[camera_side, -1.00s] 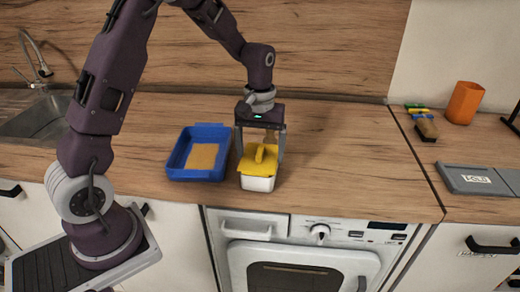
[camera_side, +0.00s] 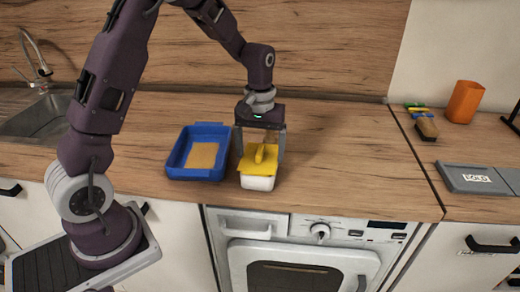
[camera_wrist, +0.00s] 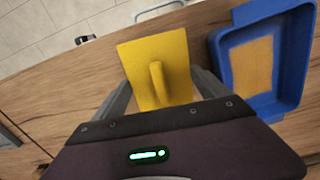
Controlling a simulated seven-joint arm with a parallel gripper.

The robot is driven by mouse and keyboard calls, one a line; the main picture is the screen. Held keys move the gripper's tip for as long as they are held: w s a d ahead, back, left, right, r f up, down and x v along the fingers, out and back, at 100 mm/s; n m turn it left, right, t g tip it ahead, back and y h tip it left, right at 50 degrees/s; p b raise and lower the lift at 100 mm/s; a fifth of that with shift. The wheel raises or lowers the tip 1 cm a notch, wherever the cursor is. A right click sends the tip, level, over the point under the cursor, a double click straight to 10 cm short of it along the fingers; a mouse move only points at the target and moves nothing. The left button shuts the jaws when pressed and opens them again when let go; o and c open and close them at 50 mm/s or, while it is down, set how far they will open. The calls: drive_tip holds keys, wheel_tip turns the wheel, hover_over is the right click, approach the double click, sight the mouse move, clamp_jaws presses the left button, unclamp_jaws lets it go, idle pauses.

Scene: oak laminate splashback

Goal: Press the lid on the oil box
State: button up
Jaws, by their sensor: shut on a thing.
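The oil box (camera_side: 257,183) is a small white box standing on the wooden counter near its front edge. The yellow lid (camera_side: 247,166), a flat square with a raised ridge handle, lies over the top of the box; whether it is fully seated I cannot tell. The lid also fills the middle of the wrist view (camera_wrist: 180,60), hiding most of the box. My gripper (camera_side: 261,158) is above the box, its fingers wide apart on opposite sides of the lid. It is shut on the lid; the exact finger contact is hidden.
A blue tray (camera_side: 176,158) with a tan patch on its floor stands just left of the box. The counter right of the box is clear. An orange cup (camera_side: 464,102), a sponge-like block (camera_side: 427,128) and a grey labelled panel (camera_side: 454,180) lie far right. A sink is far left.

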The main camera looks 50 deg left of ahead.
drive_tip(key=shift+f, duration=0.5)
idle(0.8)
drive_tip(key=o, duration=1.2)
drive_tip(key=shift+r, duration=3.55)
clamp_jaws()
drive_tip(key=shift+f, duration=0.15)
